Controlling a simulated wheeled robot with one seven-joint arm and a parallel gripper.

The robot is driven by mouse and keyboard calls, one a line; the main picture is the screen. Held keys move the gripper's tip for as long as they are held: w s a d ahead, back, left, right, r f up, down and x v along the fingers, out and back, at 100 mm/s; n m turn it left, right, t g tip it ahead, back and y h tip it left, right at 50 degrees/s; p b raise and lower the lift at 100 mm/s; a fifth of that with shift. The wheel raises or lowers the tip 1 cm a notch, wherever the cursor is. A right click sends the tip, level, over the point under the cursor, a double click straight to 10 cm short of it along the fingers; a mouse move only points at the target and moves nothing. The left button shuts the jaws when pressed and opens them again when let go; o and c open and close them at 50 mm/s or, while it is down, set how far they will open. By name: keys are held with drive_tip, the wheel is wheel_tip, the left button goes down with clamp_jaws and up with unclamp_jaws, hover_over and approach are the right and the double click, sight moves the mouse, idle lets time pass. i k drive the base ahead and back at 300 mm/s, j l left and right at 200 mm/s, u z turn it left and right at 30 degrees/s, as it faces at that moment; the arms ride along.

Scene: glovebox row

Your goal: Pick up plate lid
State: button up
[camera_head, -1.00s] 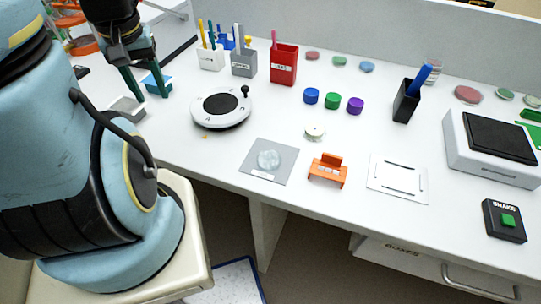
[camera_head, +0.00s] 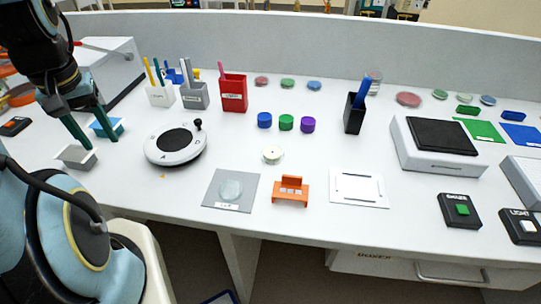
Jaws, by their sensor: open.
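The fingertips are by a small grey tray (camera_head: 75,157) and a small blue tray (camera_head: 107,127), well to the left of the dish.
A white round device with a black top (camera_head: 175,142) stands between my gripper and the mat. An orange stand (camera_head: 290,191) and a small pale disc (camera_head: 272,155) are right of the mat. Coloured caps (camera_head: 286,122) and a red holder (camera_head: 233,92) stand behind.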

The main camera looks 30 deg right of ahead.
sight(231, 190)
drive_tip(key=k+l+u, duration=0.2)
drive_tip(key=k+u, duration=0.15)
drive_tip(key=k, duration=0.2)
drive_tip(key=k+u, duration=0.35)
drive_tip(key=k, duration=0.2)
